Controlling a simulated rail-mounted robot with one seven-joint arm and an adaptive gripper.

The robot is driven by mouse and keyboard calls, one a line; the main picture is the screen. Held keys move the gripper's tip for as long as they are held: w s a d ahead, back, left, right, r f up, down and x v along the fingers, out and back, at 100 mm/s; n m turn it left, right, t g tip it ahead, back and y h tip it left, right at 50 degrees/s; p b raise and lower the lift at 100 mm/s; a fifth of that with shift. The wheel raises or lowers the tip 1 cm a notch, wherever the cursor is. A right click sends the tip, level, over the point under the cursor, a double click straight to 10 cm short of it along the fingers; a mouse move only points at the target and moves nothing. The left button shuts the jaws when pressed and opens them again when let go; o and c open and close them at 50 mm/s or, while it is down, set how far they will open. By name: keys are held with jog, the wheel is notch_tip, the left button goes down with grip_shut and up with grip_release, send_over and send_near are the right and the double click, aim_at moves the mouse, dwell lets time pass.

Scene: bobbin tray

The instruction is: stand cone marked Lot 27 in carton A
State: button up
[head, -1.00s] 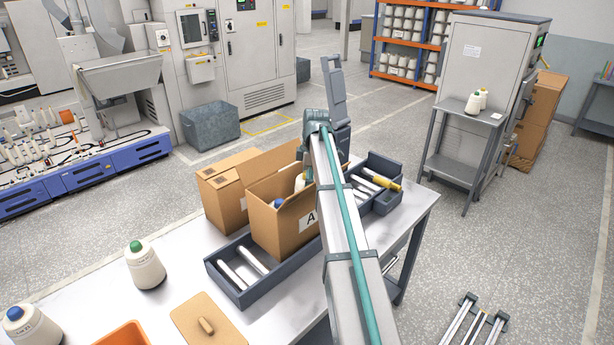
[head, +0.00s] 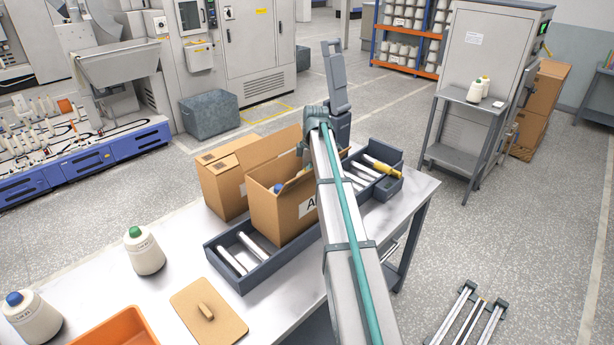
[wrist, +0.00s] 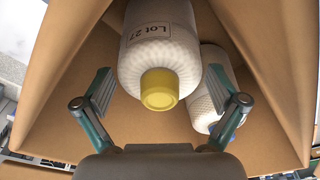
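The cone marked Lot 27 (wrist: 160,45) is white with a yellow tip and is inside carton A (head: 270,217). Its tip points toward the wrist camera and its label shows. My gripper (wrist: 162,78) is open, with one finger on each side of the cone and gaps showing beside it. A second white cone (wrist: 215,85) is in the carton close beside it, at the right in the wrist view. In the head view my arm hides my gripper and most of the carton's inside; a bit of blue (head: 278,188) shows there.
Carton A stands on a dark tray (head: 240,285) with white rods. Another closed carton (head: 222,185) is behind it. A green-tipped cone (head: 146,255), a blue-tipped cone (head: 35,322), an orange bin (head: 115,330) and a brown lid (head: 208,312) are on the table.

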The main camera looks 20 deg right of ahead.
dwell(0.3)
jog(key=r, duration=0.4)
jog(key=d+r, duration=0.1)
jog(key=r, duration=0.7)
jog(key=shift+s+d, duration=0.2)
jog(key=shift+s, duration=0.05)
